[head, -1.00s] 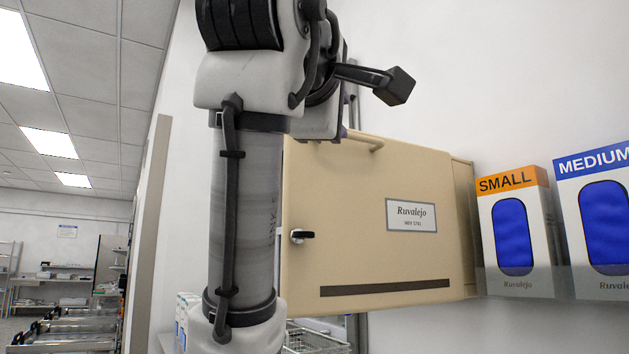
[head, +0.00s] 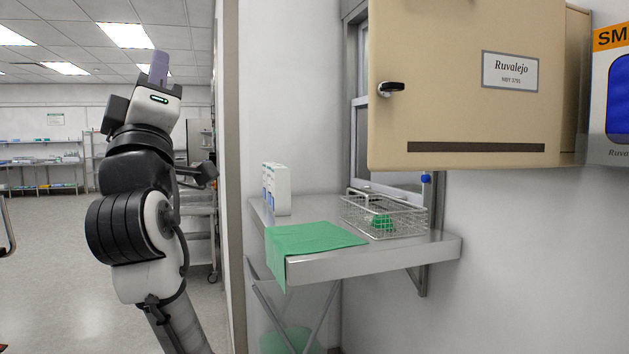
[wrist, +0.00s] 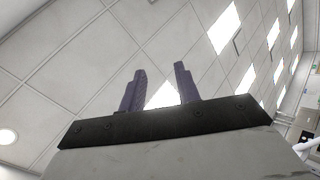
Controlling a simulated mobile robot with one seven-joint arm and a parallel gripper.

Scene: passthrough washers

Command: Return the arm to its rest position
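My arm stands at the left of the head view, folded and raised. My gripper (head: 158,68) is at its top, with a purple finger pointing up. In the wrist view my gripper (wrist: 160,68) has two purple fingers apart, with only ceiling between them. It is open and empty, and nothing is near the fingertips.
A beige wall cabinet (head: 440,95) with a black latch hangs at upper right, door shut. Below it a steel shelf (head: 400,258) bears a green cloth (head: 310,238), a wire basket (head: 350,212) and white boxes (head: 276,190). Open floor (head: 50,270) lies left.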

